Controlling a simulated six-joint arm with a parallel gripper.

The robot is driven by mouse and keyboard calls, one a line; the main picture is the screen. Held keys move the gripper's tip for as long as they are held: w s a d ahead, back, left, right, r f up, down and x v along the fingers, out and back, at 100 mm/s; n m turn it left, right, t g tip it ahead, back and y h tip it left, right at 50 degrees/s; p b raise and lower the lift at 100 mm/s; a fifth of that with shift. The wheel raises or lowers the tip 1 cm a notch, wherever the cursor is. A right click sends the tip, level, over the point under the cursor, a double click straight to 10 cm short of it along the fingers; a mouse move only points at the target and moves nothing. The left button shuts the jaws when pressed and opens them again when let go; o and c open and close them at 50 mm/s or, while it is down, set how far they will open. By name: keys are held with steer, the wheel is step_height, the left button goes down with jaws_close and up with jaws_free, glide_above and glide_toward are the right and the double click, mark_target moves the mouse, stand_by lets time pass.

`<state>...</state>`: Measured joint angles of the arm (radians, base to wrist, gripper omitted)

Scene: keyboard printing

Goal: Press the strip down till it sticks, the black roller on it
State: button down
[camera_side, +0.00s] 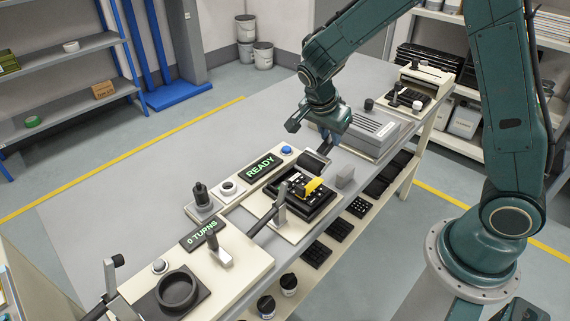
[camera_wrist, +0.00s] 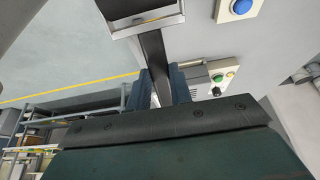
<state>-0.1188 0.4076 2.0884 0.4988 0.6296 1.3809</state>
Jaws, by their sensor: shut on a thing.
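My gripper (camera_side: 328,135) is shut on the dark handle of the black roller (camera_side: 313,163). The wrist view shows the handle (camera_wrist: 153,52) between the two fingers (camera_wrist: 160,90) and part of the roller (camera_wrist: 130,7) in a pale metal frame at the top edge. In the side view, a black keyed block (camera_side: 316,204) sits on a cream base. A yellow piece (camera_side: 310,186), possibly the strip, lies on it. The roller is just behind and above this piece and looks apart from it; I cannot tell its exact height. The block is not visible in the wrist view.
A lit READY display (camera_side: 260,167) and blue button (camera_side: 286,150) stand left of the roller. A grey machine (camera_side: 372,132) is behind. The left tabletop is clear.

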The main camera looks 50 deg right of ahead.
mark_target(328, 153)
steer(key=shift+f, duration=2.55)
steer(key=shift+f, duration=0.55)
steer(key=shift+d, duration=0.15)
steer(key=shift+d, duration=1.6)
steer(key=shift+a, duration=0.2)
steer(key=shift+a+f, duration=0.15)
steer(key=shift+a, duration=1.4)
steer(key=shift+s, duration=0.1)
steer(key=shift+d, duration=0.15)
